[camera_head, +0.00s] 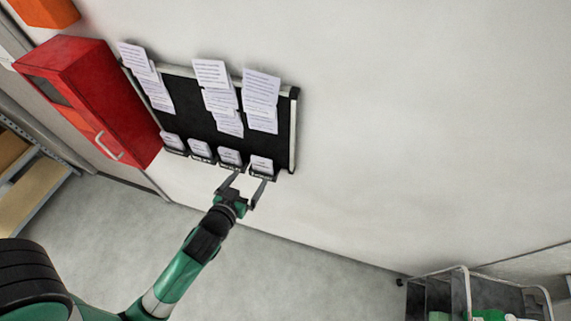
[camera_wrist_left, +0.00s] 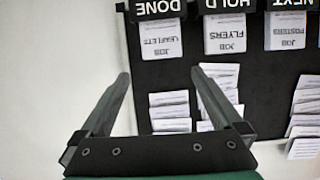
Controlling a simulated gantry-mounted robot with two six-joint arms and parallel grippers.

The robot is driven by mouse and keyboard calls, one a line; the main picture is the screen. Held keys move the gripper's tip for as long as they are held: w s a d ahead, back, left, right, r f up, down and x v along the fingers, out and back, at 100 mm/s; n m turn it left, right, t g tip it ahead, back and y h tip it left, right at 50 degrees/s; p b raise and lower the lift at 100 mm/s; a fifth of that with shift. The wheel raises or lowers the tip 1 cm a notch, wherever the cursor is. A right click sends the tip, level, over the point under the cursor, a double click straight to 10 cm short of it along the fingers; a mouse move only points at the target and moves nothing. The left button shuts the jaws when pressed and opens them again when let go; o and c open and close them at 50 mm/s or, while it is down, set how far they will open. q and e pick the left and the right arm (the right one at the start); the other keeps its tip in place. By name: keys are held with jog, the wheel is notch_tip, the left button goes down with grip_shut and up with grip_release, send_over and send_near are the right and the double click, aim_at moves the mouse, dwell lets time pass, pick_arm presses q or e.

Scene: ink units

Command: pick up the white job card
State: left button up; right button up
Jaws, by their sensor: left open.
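Several white job cards stand in small dark holders along the board's lower edge. The rightmost card (camera_head: 262,164) in the head view is nearest my left gripper (camera_head: 251,181), which is open and empty. In the left wrist view, which shows the board upside down, the LEAFLETS card (camera_wrist_left: 161,40) under the DONE label lies ahead of the gap between my open fingers (camera_wrist_left: 162,76). The FLYERS card (camera_wrist_left: 225,34) under HOLD and the POSTERS card (camera_wrist_left: 287,31) stand beside it. My fingers appear apart from the cards. My right gripper is in neither view.
The black board (camera_head: 189,115) hangs on the white wall (camera_head: 420,120) with clipped paper sheets (camera_head: 261,98) above the cards. A red cabinet (camera_head: 90,95) stands left of it. The grey floor (camera_head: 290,285) between is clear.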

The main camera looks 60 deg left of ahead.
aim_at(260, 161)
pick_arm(q)
jog(key=x, duration=0.6)
jog(key=p+x, duration=0.1)
jog(key=x, duration=0.4)
jog(key=shift+w+a, duration=0.2)
jog(key=shift+a, duration=0.2)
jog(key=c, duration=1)
jog(key=shift+r, duration=0.1)
